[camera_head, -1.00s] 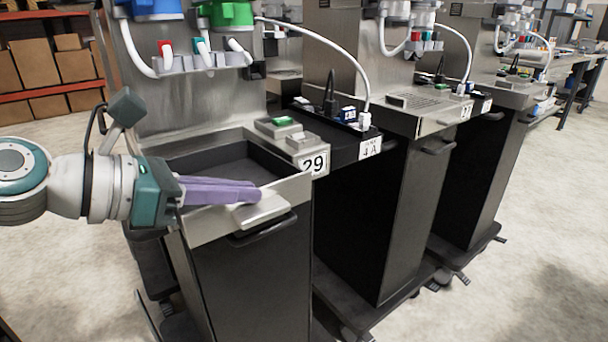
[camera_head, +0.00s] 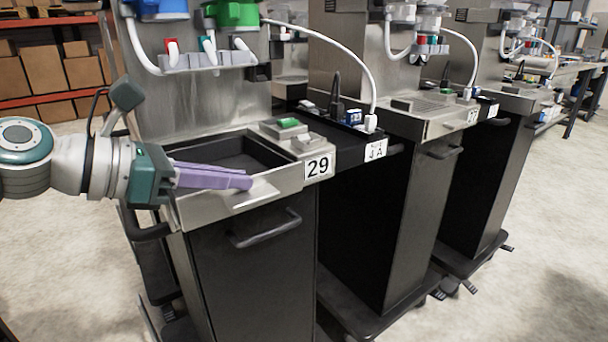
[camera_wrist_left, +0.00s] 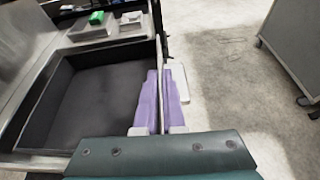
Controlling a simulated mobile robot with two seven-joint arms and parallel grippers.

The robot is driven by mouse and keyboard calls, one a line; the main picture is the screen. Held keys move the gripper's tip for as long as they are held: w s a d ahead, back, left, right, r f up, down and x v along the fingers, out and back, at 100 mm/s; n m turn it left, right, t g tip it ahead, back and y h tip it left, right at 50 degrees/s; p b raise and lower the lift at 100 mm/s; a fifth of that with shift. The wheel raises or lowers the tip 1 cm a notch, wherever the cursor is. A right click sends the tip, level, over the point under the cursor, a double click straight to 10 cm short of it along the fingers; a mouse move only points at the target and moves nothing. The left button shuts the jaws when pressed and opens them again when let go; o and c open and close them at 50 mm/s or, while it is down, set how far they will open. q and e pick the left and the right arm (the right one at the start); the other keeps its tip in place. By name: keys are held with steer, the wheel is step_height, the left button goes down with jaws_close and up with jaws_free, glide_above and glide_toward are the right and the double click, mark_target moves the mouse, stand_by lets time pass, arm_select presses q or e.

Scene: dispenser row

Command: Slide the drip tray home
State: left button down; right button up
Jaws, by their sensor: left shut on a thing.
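My left gripper (camera_head: 245,182) has purple fingers and comes in from the left along the tray's front edge. In the left wrist view the fingers (camera_wrist_left: 164,98) are shut on the tray's front wall, one on the inner side and one outside. A pale ledge (camera_wrist_left: 181,82) sticks out beside them. My right gripper is not in view.
A green-topped block (camera_head: 288,123) sits on the steel deck right of the tray. A bar handle (camera_head: 265,230) is on the cart front below. Hoses and nozzles (camera_head: 207,55) hang above. More carts stand to the right; the floor in front is clear.

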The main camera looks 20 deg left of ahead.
arm_select(q)
steer(key=shift+w+a+b, duration=0.35)
steer(key=shift+w+a, duration=0.05)
steer(key=shift+a, duration=0.15)
steer(key=c, duration=0.9)
jaws_free()
